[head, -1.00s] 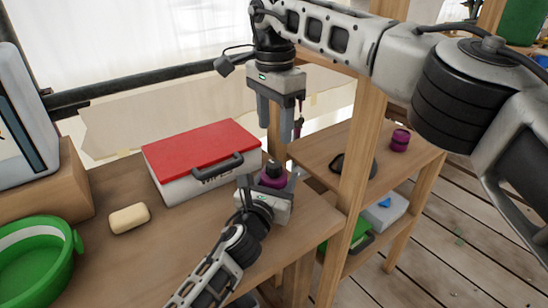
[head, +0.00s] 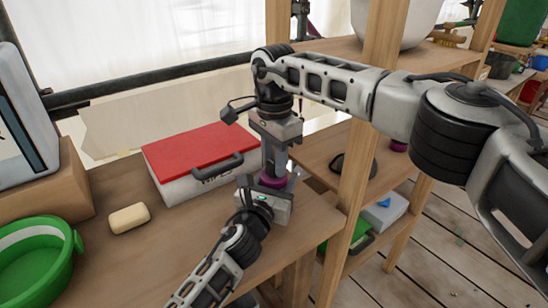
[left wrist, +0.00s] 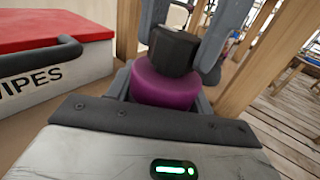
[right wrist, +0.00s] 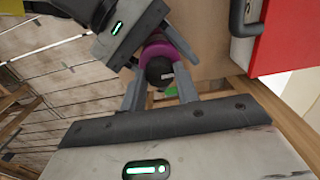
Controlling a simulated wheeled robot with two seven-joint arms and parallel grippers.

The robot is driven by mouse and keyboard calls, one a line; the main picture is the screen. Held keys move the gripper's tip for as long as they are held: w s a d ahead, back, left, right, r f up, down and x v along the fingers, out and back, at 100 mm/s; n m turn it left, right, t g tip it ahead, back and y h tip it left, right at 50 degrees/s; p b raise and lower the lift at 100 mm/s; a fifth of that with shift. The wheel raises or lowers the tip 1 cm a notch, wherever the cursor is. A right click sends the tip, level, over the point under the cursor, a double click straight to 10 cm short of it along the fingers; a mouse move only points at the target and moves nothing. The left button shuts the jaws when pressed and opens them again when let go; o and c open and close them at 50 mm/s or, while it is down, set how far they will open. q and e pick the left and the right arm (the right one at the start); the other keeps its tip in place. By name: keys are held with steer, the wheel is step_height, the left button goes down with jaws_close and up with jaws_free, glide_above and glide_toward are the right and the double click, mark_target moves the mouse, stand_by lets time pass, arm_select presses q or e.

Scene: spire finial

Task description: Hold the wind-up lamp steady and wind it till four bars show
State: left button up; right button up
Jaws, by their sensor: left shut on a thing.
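The wind-up lamp has a purple body (head: 272,182) and a black top (left wrist: 173,50). It stands upright near the right edge of the wooden bench. My left gripper (head: 270,186) is shut around the purple body, which also shows between its fingers in the left wrist view (left wrist: 165,85). My right gripper (head: 275,162) points down over the lamp. Its two fingers are apart on either side of the black top, as the right wrist view (right wrist: 161,85) shows. Whether they touch it I cannot tell. No charge bars can be read on the lamp.
A red-lidded wipes box (head: 200,160) stands just left of the lamp. A cream block (head: 129,218) and a green tub (head: 38,262) are farther left. A wooden post (head: 358,180) and shelves (head: 320,155) are close on the right.

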steer(key=shift+m, duration=0.3)
steer(key=m, duration=0.5)
steer(key=shift+m, duration=0.3)
steer(key=m, duration=1.1)
steer(key=shift+m, duration=0.3)
steer(key=m, duration=0.6)
steer(key=shift+w, duration=0.1)
steer(key=o, duration=1)
steer(key=shift+c, duration=0.2)
